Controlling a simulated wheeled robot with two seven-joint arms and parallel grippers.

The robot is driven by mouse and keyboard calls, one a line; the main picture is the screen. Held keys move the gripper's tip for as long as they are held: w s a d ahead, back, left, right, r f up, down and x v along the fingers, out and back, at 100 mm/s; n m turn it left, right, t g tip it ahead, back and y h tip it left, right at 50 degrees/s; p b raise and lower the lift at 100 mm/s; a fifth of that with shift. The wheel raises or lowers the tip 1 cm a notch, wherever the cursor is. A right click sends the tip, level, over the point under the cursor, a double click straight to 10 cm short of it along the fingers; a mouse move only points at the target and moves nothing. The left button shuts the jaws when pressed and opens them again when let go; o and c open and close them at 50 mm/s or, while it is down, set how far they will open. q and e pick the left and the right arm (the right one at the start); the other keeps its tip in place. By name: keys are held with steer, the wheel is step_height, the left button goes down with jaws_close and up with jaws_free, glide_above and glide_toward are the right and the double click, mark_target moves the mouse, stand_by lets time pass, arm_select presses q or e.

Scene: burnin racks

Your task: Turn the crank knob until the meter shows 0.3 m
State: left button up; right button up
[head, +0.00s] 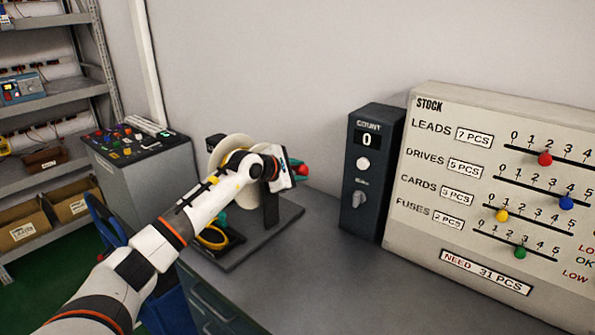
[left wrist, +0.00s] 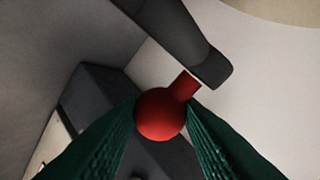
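The red crank knob (head: 303,170) sits at the right side of a reel stand on the grey bench. In the left wrist view the round red knob (left wrist: 160,114) on its short red stem joins a dark crank arm (left wrist: 190,40). My left gripper (head: 296,172) is at the knob, its green fingers against both sides of the ball. The pale reel (head: 234,146) is partly hidden behind my left arm. A dark box (head: 214,141) shows at the reel's upper left; no meter reading is visible. My right gripper is not in view.
A dark count box (head: 371,180) reading 0 stands right of the reel stand. A stock board (head: 440,215) with sliders stands at the right. A yellow coil (head: 213,238) lies by the stand base (head: 270,235). The front bench (head: 335,285) is clear.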

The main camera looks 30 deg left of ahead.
mark_target(300, 168)
arm_select(q)
steer(key=shift+s+a+r+p, duration=0.1)
steer(key=shift+s+r+p, duration=0.4)
steer(key=shift+s+r, duration=0.45)
steer(key=shift+c, duration=0.3)
steer(key=shift+r, duration=0.1)
steer(key=shift+s, duration=0.1)
steer(key=shift+v, duration=1.2)
steer(key=shift+s, duration=0.1)
steer(key=shift+s+b, duration=0.4)
steer(key=shift+b, duration=0.25)
steer(key=shift+s+b, duration=0.45)
steer(key=shift+s, duration=0.5)
